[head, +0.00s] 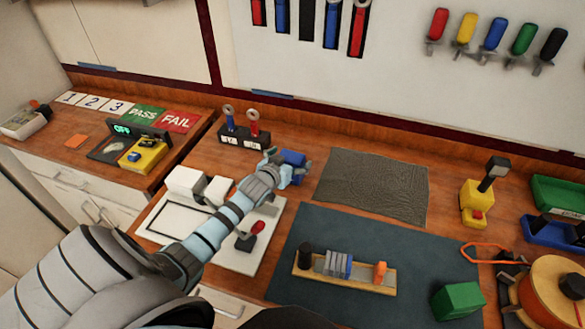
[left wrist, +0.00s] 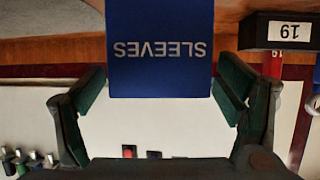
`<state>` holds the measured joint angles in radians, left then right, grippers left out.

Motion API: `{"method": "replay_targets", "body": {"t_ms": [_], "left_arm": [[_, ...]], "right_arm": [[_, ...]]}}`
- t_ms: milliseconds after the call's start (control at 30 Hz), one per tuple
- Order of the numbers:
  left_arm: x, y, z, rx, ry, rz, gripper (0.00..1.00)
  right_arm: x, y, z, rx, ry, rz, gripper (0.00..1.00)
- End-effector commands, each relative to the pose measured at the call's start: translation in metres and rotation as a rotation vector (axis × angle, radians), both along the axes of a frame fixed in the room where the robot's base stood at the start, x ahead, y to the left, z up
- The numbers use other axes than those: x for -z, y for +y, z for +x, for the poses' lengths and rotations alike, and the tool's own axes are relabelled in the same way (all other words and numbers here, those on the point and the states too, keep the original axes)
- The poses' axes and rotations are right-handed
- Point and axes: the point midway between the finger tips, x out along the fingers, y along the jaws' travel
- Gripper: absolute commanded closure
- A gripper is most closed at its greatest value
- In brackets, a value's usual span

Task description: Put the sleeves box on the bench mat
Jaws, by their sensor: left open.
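The blue sleeves box (head: 293,160) stands on the wooden bench, left of the grey cloth. In the left wrist view the box (left wrist: 160,45) shows its white lettering upside down, between the two fingers. My left gripper (head: 287,173) is open around or just in front of the box, with gaps visible beside it in the wrist view. It hides part of the box in the head view. The dark blue-grey bench mat (head: 415,252) lies to the right and nearer. My right gripper is not in view.
A rail with breakers (head: 345,268) and a green block (head: 458,300) stand on the mat; its far strip is bare. A grey cloth (head: 372,188) lies behind it. A labelled stand (head: 243,135) holds red and blue tools. A white board (head: 225,250) lies under my left arm.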

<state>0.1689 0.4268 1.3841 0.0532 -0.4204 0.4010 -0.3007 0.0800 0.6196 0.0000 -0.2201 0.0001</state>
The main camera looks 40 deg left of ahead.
Motion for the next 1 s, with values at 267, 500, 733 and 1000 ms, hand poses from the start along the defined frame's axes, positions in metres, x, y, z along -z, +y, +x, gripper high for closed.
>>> {"method": "replay_targets", "body": {"t_ms": [267,500,733,1000], "left_arm": [[0.004,0.002,0.008,0.001,0.001,0.002,0.16],[0.004,0.002,0.008,0.001,0.001,0.002,0.54],[0.004,0.002,0.008,0.001,-0.001,0.002,0.77],[-0.006,0.002,0.008,0.001,-0.002,0.002,0.77]], "right_arm": [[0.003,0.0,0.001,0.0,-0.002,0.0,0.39],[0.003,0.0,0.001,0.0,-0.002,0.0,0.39],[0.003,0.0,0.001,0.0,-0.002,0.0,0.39],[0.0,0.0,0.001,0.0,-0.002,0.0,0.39]]}}
